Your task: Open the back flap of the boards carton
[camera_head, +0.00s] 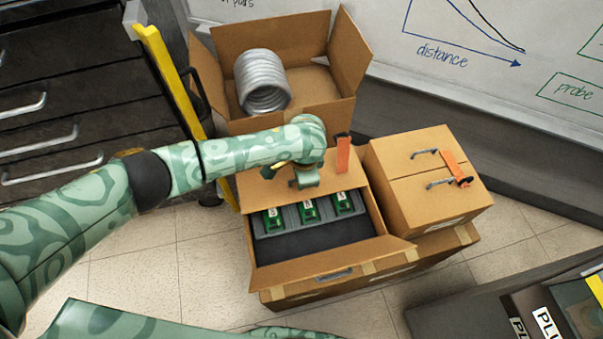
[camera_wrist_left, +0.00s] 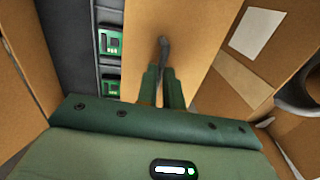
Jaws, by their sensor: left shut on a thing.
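The boards carton (camera_head: 398,250) stands open at the front, with green boards (camera_head: 309,210) in grey foam inside. Its front flap (camera_head: 300,277) is folded outward and has a grey handle. Its back flap (camera_head: 260,193) extends over the rear part of the carton; its exact angle is hard to tell. My left gripper (camera_head: 307,180) is at this flap, near the edge beside the boards. In the left wrist view its fingers (camera_wrist_left: 163,85) are shut on the dark flap handle (camera_wrist_left: 164,48), with the brown flap (camera_wrist_left: 195,40) around it. My right gripper is not in view.
An open carton with a silver coil (camera_head: 262,80) stands behind. A closed carton (camera_head: 405,190) with two handles and an orange strip stands close on the right. A dark drawer cabinet (camera_head: 70,110) is at left, a whiteboard (camera_head: 480,40) at the back, a dark bin (camera_head: 460,315) at lower right.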

